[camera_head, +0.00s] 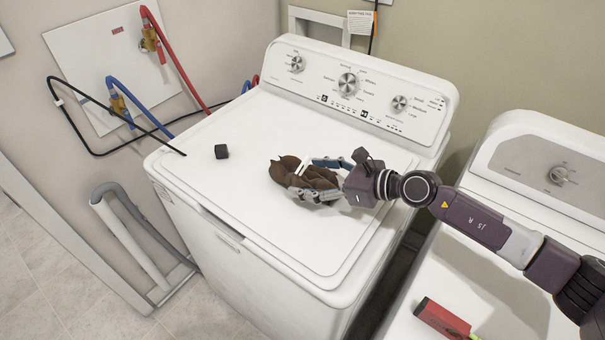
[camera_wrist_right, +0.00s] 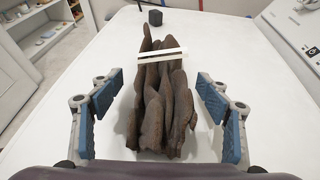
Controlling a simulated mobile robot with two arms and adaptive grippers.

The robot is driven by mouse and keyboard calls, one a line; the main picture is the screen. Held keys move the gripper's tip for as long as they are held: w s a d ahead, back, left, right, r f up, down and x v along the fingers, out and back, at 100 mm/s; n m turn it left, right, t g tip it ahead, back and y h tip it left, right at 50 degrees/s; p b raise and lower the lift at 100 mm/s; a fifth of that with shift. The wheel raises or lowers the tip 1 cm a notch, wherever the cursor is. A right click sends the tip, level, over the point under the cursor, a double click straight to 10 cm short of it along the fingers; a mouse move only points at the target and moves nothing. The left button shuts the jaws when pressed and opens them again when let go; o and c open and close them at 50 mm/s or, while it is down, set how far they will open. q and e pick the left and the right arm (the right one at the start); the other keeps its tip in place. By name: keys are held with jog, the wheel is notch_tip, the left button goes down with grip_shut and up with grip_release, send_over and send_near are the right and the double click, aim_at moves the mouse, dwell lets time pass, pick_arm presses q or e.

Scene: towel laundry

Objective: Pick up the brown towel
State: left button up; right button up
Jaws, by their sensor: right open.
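The brown towel (camera_head: 308,176) is a bundled, folded heap with a white band across it. It lies on the white washer lid (camera_head: 245,215). My right gripper (camera_head: 318,180) reaches in from the right, low over the lid at the towel. In the right wrist view the towel (camera_wrist_right: 165,105) lies between the two blue-padded fingers of the gripper (camera_wrist_right: 165,120). The fingers are spread wide, with a gap on each side of the towel. My left gripper is not in view.
A small black cube (camera_head: 221,152) sits on the lid to the left of the towel. The washer control panel (camera_head: 360,90) rises behind. A second white machine (camera_head: 550,160) stands to the right, with a red object (camera_head: 440,318) on it. Hoses (camera_head: 175,60) run along the left wall.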

jog(key=shift+x, duration=1.25)
jog(key=c, duration=1.4)
jog(key=shift+c, duration=0.6)
jog(key=shift+r, duration=0.2)
